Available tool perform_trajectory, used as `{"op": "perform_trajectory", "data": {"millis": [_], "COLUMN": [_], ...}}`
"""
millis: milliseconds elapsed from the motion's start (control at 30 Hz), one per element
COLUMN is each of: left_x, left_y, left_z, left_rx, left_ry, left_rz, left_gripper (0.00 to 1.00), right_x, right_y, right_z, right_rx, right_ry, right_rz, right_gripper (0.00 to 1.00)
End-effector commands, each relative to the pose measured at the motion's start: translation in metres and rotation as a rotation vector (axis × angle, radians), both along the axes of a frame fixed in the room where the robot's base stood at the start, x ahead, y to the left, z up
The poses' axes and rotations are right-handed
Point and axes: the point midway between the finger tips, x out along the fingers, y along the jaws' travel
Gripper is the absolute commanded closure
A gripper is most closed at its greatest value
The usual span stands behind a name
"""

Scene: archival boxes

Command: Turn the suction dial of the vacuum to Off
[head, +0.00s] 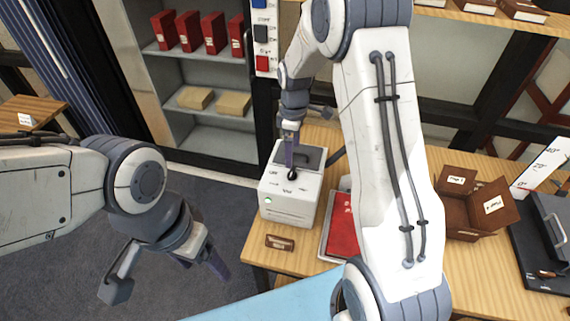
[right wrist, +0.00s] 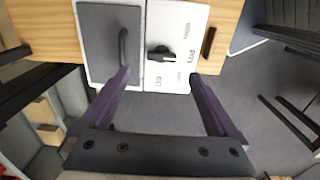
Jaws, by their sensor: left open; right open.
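The vacuum (head: 288,205) is a white box with a grey lid, standing at the left end of the wooden table. A green light shows on its front. Its black suction dial (head: 292,176) is on top, with small printed labels around it. The dial also shows in the right wrist view (right wrist: 160,53); I cannot tell which label it points to. My right gripper (head: 290,158) is open just above the dial; in the right wrist view its purple fingers (right wrist: 159,77) are spread, with the dial between and beyond their tips. My left gripper (head: 221,268) is open and empty over the floor.
A dark handle (right wrist: 123,48) stands on the vacuum's lid beside the dial. A red folder (head: 341,226) and a brown label block (head: 280,243) lie near the vacuum. A brown open box (head: 476,216) stands further right. Grey shelves (head: 205,125) with red boxes are behind.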

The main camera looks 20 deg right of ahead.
Motion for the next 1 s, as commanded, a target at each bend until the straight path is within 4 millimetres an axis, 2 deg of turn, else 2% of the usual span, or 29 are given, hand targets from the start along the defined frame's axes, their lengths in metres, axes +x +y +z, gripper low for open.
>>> {"op": "perform_trajectory", "data": {"millis": [200,400,567,800,967,1000], "left_x": [0.000,0.000,0.000,0.000,0.000,0.000], "left_y": [0.000,0.000,0.000,0.000,0.000,0.000], "left_z": [0.016,0.023,0.024,0.024,0.024,0.024], "left_rx": [0.000,0.000,0.000,0.000,0.000,0.000], "left_ry": [0.000,0.000,0.000,0.000,0.000,0.000], "left_rz": [-0.003,-0.004,-0.004,-0.004,-0.004,-0.004], "left_gripper": [0.26,0.26,0.26,0.26,0.26,0.26], "right_x": [-0.002,-0.002,-0.002,-0.002,-0.002,-0.001], "right_y": [0.000,-0.002,-0.002,-0.003,-0.003,-0.003], "right_z": [-0.041,-0.067,-0.075,-0.076,-0.076,-0.076], "right_rx": [0.001,0.001,0.000,0.001,0.000,0.000], "right_ry": [0.007,0.004,0.002,0.001,0.000,0.000], "right_rz": [-0.002,-0.005,-0.006,-0.006,-0.006,-0.006], "right_gripper": [0.05,0.05,0.05,0.05,0.66,0.81]}}
